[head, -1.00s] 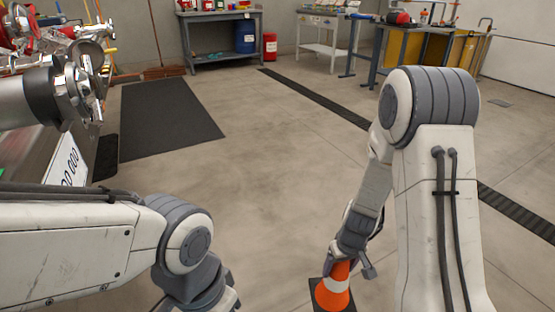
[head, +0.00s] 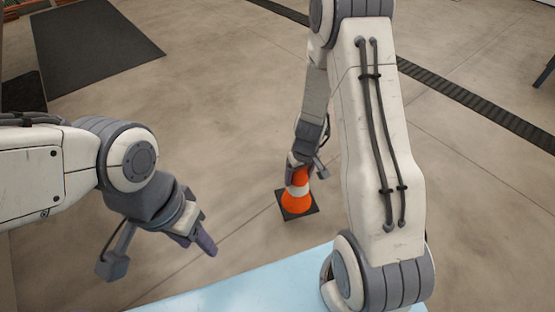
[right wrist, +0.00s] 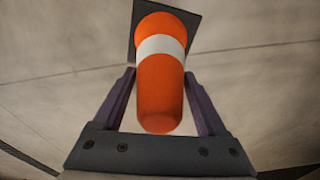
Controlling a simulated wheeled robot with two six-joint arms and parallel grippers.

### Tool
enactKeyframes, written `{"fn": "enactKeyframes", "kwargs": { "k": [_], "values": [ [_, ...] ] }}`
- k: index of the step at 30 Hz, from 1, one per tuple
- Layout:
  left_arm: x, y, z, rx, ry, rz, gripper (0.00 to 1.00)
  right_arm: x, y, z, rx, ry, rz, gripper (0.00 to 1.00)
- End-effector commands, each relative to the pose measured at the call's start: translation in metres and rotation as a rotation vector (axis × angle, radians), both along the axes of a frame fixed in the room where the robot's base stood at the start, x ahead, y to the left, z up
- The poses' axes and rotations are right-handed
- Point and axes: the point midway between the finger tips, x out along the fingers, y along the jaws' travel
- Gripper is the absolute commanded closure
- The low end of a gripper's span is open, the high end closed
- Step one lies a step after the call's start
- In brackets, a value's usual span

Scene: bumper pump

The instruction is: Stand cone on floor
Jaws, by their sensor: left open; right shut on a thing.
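An orange cone (head: 296,202) with a white band and a dark square base stands upright in the middle of the head view, low against the floor (head: 240,150). I cannot tell whether its base touches the floor. My right gripper (head: 305,172) is shut on the upper part of the cone. The right wrist view shows the cone (right wrist: 160,90) between the two fingers of my right gripper (right wrist: 160,98), its base farther off. My left gripper (head: 163,252) is open and empty at the lower left, apart from the cone.
A dark floor mat (head: 90,42) lies at the upper left. A dark drain strip (head: 470,100) crosses the floor at the right. A light blue surface (head: 240,288) lies at the bottom edge. The floor around the cone is clear.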

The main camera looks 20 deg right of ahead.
Motion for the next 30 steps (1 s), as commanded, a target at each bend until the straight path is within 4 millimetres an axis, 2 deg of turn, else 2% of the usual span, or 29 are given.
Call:
{"fn": "enactKeyframes", "kwargs": {
  "k": [1,6,12,14,18,22,27,30],
  "values": [
    [0.000,0.000,0.010,0.000,0.000,0.000,0.50,0.008,0.002,-0.001,0.001,0.002,0.001,1.00],
    [0.000,0.000,0.031,0.000,0.000,0.000,0.50,0.036,0.009,-0.016,0.000,0.003,0.003,1.00],
    [0.000,0.000,0.051,0.000,0.000,0.000,0.50,0.069,0.016,-0.039,0.000,0.002,0.004,1.00],
    [0.000,0.000,0.042,0.000,0.000,0.000,0.50,0.079,0.018,-0.050,0.002,-0.002,0.003,1.00],
    [0.000,0.000,0.040,0.000,0.000,0.000,0.50,0.089,0.020,-0.055,0.001,-0.001,0.001,1.00],
    [0.000,0.000,0.034,0.000,0.000,0.000,0.50,0.090,0.021,-0.063,0.000,0.001,0.000,1.00],
    [0.000,0.000,0.013,0.000,0.000,0.000,0.50,0.090,0.020,-0.090,0.000,0.001,0.000,1.00],
    [0.000,0.000,0.007,0.001,0.001,0.000,0.50,0.090,0.020,-0.098,0.000,0.000,-0.001,1.00]
  ]
}}
